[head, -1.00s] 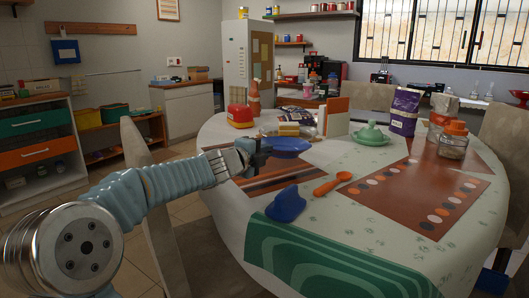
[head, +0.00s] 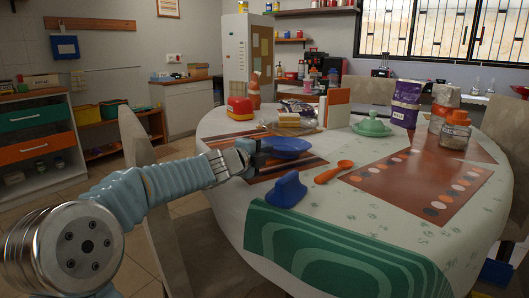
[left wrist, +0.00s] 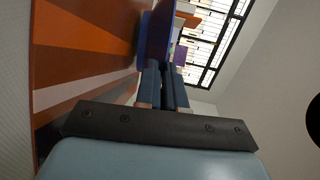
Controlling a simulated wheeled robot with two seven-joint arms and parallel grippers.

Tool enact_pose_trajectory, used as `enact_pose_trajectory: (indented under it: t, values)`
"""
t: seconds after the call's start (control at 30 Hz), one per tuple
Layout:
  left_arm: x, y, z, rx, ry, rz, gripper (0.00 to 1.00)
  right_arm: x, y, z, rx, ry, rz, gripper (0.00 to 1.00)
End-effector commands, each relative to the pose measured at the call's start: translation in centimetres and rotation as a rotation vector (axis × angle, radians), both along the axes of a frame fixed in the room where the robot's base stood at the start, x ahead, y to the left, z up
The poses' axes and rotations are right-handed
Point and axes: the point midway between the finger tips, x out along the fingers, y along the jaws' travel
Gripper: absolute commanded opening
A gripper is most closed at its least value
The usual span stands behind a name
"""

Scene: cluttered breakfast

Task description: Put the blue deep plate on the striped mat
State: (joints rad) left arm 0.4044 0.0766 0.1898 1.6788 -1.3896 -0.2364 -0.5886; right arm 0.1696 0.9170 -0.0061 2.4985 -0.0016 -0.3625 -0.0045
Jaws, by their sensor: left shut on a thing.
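The blue deep plate (head: 290,145) is over the far right part of the striped mat (head: 262,170) in the head view. I cannot tell whether its underside touches the mat. My left gripper (head: 260,153) is shut on the plate's left rim. In the left wrist view, the fingers (left wrist: 163,88) hold the plate's blue edge (left wrist: 156,38), seen nearly edge-on. The mat's orange, white and dark stripes (left wrist: 80,55) show on the left of that view. My right gripper is not in view.
A butter-coloured block (head: 289,119) and a red toaster-like thing (head: 239,108) stand behind the plate. A blue object (head: 287,190) and an orange spoon (head: 333,172) lie in front. A green lidded dish (head: 371,126) is to the right. Bare tablecloth (head: 225,122) shows at left.

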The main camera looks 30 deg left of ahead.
Motion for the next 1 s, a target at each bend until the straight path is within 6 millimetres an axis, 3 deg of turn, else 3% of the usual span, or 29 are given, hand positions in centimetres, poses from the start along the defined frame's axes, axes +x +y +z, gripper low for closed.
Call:
enact_pose_trajectory:
  t: [1.0]
  values:
    - [0.0, 0.0, -0.77, 0.0, -0.001, 0.0, 0.0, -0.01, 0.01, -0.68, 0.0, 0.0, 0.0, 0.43]
